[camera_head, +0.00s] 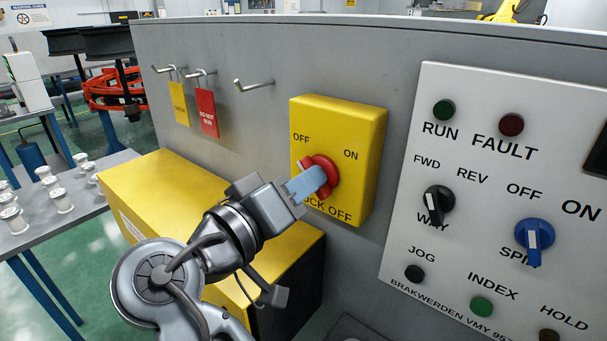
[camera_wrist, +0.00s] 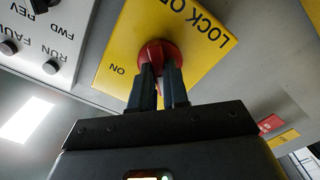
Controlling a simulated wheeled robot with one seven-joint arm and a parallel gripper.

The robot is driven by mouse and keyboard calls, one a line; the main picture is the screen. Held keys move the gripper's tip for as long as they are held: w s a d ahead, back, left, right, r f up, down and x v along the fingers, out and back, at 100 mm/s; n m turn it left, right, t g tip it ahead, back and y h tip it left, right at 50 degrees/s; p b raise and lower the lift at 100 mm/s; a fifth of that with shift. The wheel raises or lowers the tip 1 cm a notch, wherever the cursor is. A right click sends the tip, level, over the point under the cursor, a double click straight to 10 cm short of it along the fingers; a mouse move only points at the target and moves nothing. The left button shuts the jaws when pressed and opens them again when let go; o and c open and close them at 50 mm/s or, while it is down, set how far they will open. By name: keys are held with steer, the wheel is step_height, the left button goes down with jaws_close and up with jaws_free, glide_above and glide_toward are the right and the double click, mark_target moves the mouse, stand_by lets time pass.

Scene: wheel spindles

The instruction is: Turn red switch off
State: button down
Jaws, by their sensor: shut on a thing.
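The red switch (camera_head: 323,172) is a round rotary knob on a yellow box (camera_head: 366,140) fixed to the grey machine wall. The box is marked OFF at upper left, ON at upper right and LOCK OFF below. My gripper (camera_head: 312,182) reaches the knob from the lower left in the head view. In the wrist view, my gripper (camera_wrist: 164,82) has its two fingers shut on the red switch (camera_wrist: 158,52). The fingers hide part of the knob, and I cannot tell for certain which mark it points to.
A white control panel (camera_head: 470,90) with knobs and buttons is to the right. A red tag (camera_head: 208,113) and a yellow tag (camera_head: 179,104) hang on hooks at the left. A yellow-topped cabinet (camera_head: 160,185) stands below my arm. A table (camera_head: 75,205) with several spools is at far left.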

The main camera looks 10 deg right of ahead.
steer(key=shift+f, duration=0.1)
stand_by(0.3)
steer(key=c, duration=1.1)
jaws_free()
steer(key=shift+b+v, duration=0.95)
steer(key=shift+v, duration=2.95)
steer(key=shift+s, duration=0.1)
